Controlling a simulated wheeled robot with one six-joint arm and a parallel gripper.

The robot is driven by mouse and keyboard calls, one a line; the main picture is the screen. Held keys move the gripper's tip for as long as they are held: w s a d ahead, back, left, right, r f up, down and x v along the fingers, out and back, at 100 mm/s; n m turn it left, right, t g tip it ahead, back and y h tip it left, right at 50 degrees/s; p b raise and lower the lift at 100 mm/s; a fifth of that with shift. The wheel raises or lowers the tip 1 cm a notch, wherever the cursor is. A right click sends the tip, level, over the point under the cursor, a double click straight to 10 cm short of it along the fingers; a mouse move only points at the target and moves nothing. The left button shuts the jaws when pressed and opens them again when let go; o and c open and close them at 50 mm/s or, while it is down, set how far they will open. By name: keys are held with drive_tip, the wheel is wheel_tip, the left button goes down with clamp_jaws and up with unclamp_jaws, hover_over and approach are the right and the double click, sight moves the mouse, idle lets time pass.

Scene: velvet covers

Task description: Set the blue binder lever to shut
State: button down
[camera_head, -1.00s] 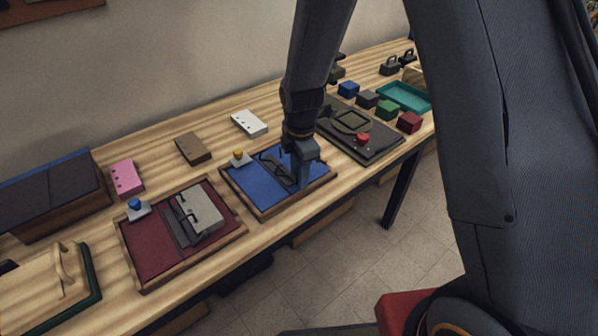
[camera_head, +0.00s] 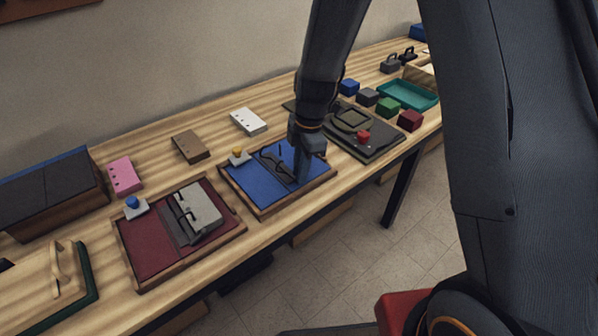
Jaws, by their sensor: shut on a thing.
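The blue binder (camera_head: 248,184) lies open in a wooden-edged tray on the table, in the middle of the head view. Its dark metal ring mechanism (camera_head: 277,168) runs across its middle. My gripper (camera_head: 302,178) points down over the right part of the binder, beside the mechanism. Its jaws are shut on the binder's lever, which the fingers and hand mostly hide. I cannot make out the lever's exact angle.
A red binder (camera_head: 150,242) with a grey block of punched sheets lies to the left. A dark panel with a red knob (camera_head: 363,137) lies to the right. A yellow-topped button (camera_head: 238,155) stands at the tray's back left. Several small blocks and a teal tray (camera_head: 408,94) lie farther right.

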drive_tip(key=shift+w+d+f+g+y+b, duration=0.25)
drive_tip(key=shift+y+b, duration=0.25)
drive_tip(key=shift+b, duration=0.55)
drive_tip(key=shift+w+d+f+g+y+b, duration=0.15)
drive_tip(key=shift+g+y+b, duration=0.3)
drive_tip(key=shift+b, duration=0.55)
drive_tip(key=y+b, duration=0.1)
drive_tip(key=b, duration=0.1)
drive_tip(key=shift+d+g+b, duration=0.15)
drive_tip(key=shift+g+b, duration=0.15)
drive_tip(key=shift+b, duration=0.05)
drive_tip(key=shift+y+b, duration=0.3)
drive_tip(key=shift+y, duration=0.15)
drive_tip(key=c, duration=1.7)
unclamp_jaws()
drive_tip(key=shift+b+v, duration=0.75)
drive_tip(key=shift+v, duration=3.2)
drive_tip(key=shift+w, duration=0.15)
